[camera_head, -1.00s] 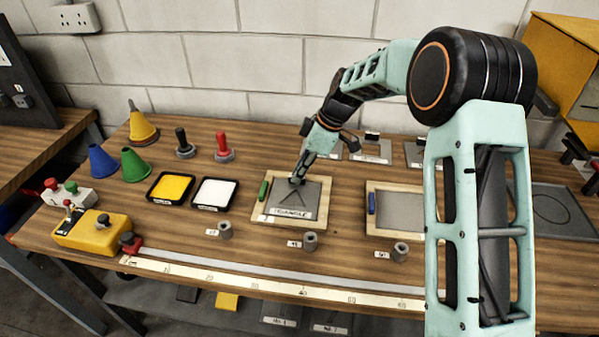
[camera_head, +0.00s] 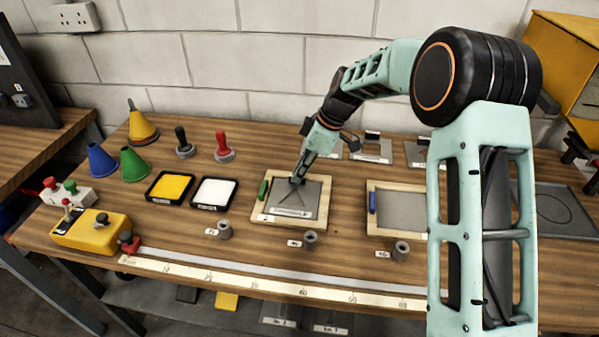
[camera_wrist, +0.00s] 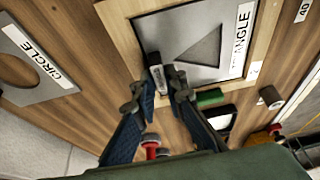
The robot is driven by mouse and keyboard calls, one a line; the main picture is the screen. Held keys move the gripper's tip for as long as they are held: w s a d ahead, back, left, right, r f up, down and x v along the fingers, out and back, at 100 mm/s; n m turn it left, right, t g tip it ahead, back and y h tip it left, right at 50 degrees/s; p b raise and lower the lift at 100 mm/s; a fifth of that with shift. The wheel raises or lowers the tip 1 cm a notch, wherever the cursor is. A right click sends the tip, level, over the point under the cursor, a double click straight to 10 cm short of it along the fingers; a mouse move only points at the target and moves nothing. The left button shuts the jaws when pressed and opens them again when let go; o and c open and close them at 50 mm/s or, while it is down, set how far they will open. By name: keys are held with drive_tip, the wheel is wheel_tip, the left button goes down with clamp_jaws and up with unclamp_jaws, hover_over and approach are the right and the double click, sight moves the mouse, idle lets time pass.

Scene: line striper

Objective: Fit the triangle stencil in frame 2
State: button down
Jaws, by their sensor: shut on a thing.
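The grey triangle stencil (camera_head: 312,196) lies within the wooden frame (camera_head: 327,203) that has a green clip (camera_head: 263,190) on its left side. My gripper (camera_head: 297,180) is at the stencil's far edge. In the wrist view my gripper (camera_wrist: 166,84) is shut on the small grip block at the edge of the triangle stencil (camera_wrist: 160,28), with the triangle cutout and label clear. The stencil looks nearly flat inside the wooden rim (camera_wrist: 122,35). I cannot tell whether it is fully seated. The frame's number is too small to read.
A second wooden frame (camera_head: 372,222) with a blue clip stands to the right, partly behind my arm. The circle stencil (camera_wrist: 22,93) lies beside the frame in the wrist view. Yellow (camera_head: 170,187) and white trays (camera_head: 213,193) are to the left. Small grey cylinders (camera_head: 310,240) stand in front.

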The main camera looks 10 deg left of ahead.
drive_tip(key=c, duration=1.9)
unclamp_jaws()
drive_tip(key=shift+o, duration=0.3)
drive_tip(key=shift+r, duration=0.1)
drive_tip(key=p+v, duration=0.3)
drive_tip(key=v, duration=0.4)
drive_tip(key=shift+d+r, duration=0.2)
drive_tip(key=shift+r, duration=0.15)
